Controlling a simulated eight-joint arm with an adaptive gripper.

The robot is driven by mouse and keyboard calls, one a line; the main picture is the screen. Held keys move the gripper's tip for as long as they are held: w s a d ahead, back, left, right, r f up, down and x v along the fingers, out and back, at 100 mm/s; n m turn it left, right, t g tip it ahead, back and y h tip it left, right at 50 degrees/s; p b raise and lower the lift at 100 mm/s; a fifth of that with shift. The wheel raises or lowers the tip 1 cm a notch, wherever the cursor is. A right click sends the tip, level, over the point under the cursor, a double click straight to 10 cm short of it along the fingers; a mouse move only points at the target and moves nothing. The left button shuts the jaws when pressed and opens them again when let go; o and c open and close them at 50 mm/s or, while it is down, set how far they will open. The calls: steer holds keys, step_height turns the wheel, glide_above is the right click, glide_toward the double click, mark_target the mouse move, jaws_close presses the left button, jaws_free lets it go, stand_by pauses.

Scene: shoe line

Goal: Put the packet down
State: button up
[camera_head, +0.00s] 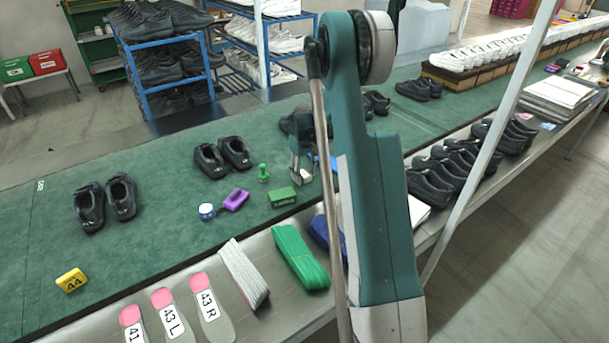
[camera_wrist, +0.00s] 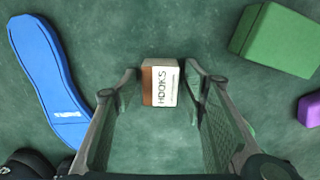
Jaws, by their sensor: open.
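The packet (camera_wrist: 161,86) is a small brown and white box labelled HOOKS. In the wrist view it stands on the green mat (camera_wrist: 150,30), between the tips of my open gripper (camera_wrist: 162,82), with a gap on each side. In the head view the packet (camera_head: 306,174) is a small pale patch, partly hidden by my gripper (camera_head: 302,168), low over the green table to the left of my arm.
A green box (camera_head: 282,197) and a purple item (camera_head: 236,200) lie nearby; a blue insole (camera_wrist: 45,75) lies left in the wrist view. Black shoes (camera_head: 222,157) stand further left. My arm hides part of the table. Bare mat shows at left.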

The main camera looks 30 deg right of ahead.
mark_target(303, 174)
steer(key=shift+r, duration=0.15)
step_height(303, 174, up, 12)
steer(key=p, duration=0.2)
stand_by(0.5)
stand_by(0.5)
steer(key=s+a+r+t, duration=0.2)
steer(key=s+a+r, duration=0.6)
steer(key=a+r, duration=0.3)
steer(key=s+a+r+t, duration=0.1)
steer(key=s+a+r, duration=0.7)
steer(key=a+r, duration=0.3)
steer(key=s+a+t, duration=0.1)
steer(key=s+a, duration=0.4)
steer(key=s, duration=0.3)
steer(key=s+a+f+t, duration=0.1)
steer(key=s+a, duration=0.4)
steer(key=s, duration=0.3)
steer(key=s+a+f+t, duration=0.1)
steer(key=s+a+t, duration=0.1)
steer(key=s+a, duration=0.4)
steer(key=s, duration=0.3)
